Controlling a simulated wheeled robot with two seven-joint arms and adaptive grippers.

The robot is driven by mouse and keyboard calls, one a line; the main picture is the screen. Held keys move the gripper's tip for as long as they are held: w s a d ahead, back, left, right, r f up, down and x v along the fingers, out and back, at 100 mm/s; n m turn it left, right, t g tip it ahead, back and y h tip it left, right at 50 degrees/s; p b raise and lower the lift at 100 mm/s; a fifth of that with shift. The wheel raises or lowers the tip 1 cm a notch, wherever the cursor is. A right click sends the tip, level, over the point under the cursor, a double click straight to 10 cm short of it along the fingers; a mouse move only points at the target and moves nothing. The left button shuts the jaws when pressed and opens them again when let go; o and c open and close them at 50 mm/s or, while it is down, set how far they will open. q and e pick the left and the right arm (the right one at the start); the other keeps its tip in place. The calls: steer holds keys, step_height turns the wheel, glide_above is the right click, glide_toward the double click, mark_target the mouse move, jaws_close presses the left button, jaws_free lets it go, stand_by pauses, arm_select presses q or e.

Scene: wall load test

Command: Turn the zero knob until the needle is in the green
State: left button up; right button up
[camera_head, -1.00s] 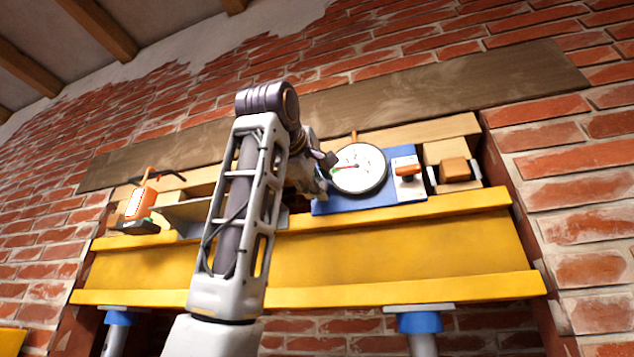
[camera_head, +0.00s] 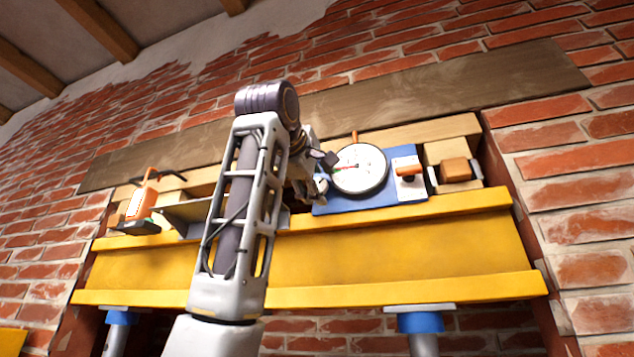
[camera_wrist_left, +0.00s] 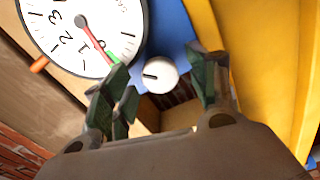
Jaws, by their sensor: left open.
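The round white dial gauge (camera_head: 359,169) sits on a blue plate (camera_head: 372,202); its face also shows in the wrist view (camera_wrist_left: 62,28). A red needle (camera_wrist_left: 99,43) points toward the left finger, near the zero end of the scale. That finger crowds the needle tip, so I cannot tell whether it is in the green. The white zero knob (camera_wrist_left: 159,74), with a black mark, sits beside the dial on the blue plate. My left gripper (camera_wrist_left: 160,70) is open, one dark green finger on each side of the knob, with visible gaps. In the head view my left gripper (camera_head: 325,173) is left of the dial, partly hidden by my arm.
A yellow beam (camera_head: 400,247) runs below the gauge. An orange object (camera_head: 141,204) stands at the far left. Brick wall surrounds the recess.

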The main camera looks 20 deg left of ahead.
arm_select(q)
steer(key=s, duration=1.1)
steer(key=shift+s+a, duration=0.2)
steer(key=shift+s, duration=0.2)
stand_by(0.3)
